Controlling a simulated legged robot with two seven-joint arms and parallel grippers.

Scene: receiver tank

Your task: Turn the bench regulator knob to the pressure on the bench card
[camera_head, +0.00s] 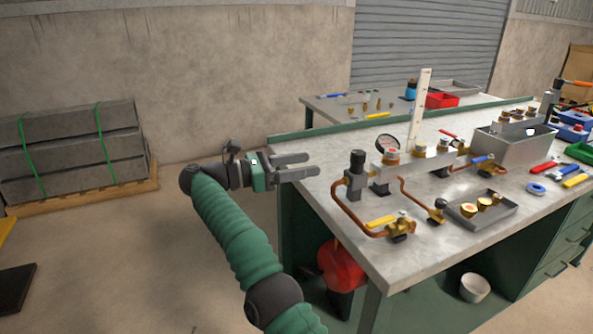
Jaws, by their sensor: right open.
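A fitting with a black knob on top (358,158), which looks like the regulator, stands near the left end of the bench (420,245). A round dial gauge (387,144) stands just behind it to the right; its reading is too small to make out. A tall pale upright strip (424,105) rises behind the fittings; I cannot tell whether it is the bench card, and I read no pressure anywhere.
Copper pipes (348,213) and a yellow-handled valve (382,221) lie in front of the knob. A grey tray (480,212) holds brass fittings. A grey bin (510,148) stands further right. A red tank (341,266) is below the bench.

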